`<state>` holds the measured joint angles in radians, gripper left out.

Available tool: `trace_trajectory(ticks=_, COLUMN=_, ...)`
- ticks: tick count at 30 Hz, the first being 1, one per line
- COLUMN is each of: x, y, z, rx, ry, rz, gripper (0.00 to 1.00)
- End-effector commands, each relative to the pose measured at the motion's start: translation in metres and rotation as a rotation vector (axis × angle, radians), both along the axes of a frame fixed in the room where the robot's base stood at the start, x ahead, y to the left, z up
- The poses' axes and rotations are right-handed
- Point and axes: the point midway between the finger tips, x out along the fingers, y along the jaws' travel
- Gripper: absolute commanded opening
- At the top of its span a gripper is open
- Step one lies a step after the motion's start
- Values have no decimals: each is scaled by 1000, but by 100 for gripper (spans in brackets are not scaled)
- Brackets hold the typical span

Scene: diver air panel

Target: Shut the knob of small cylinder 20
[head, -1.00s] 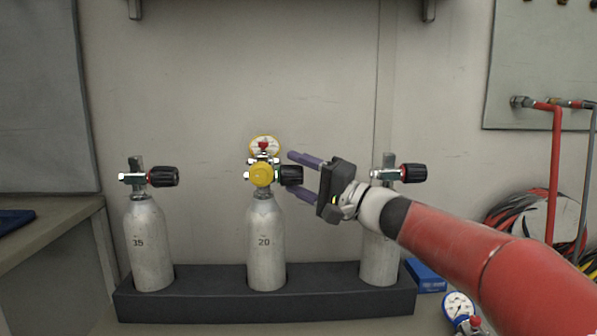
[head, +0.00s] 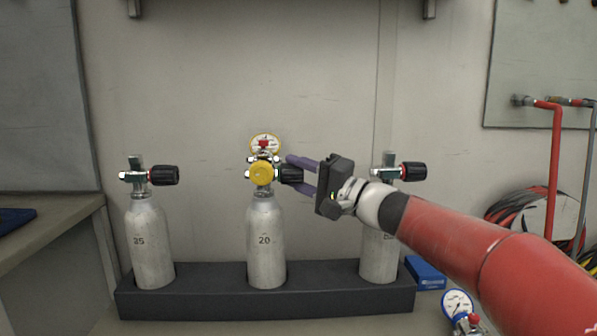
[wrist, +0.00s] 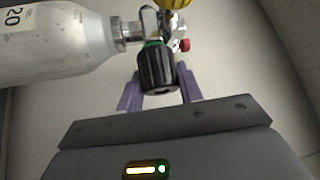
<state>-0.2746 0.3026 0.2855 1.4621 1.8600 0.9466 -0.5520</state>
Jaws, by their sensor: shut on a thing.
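Small cylinder 20 (head: 265,240) stands upright in the middle of the dark rack, its number facing me. Its black knob (head: 291,175) sticks out to the right of the valve. A yellow-capped regulator (head: 261,173) with a yellow-rimmed gauge (head: 265,145) is fitted on that valve. My gripper (head: 302,175) comes from the right, its purple fingers shut on the knob from either side. In the wrist view the knob (wrist: 157,70) sits between the fingers, and cylinder 20 (wrist: 55,45) lies to the left. The fingertips are partly hidden behind the knob there.
A blue box (head: 426,274) and a loose gauge (head: 457,304) lie right of the rack.

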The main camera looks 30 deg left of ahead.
Motion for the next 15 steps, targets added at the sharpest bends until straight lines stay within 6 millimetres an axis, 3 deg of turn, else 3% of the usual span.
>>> trace_trajectory(ticks=15, x=0, y=0, z=3, rx=-194, ry=340, rz=0, gripper=13)
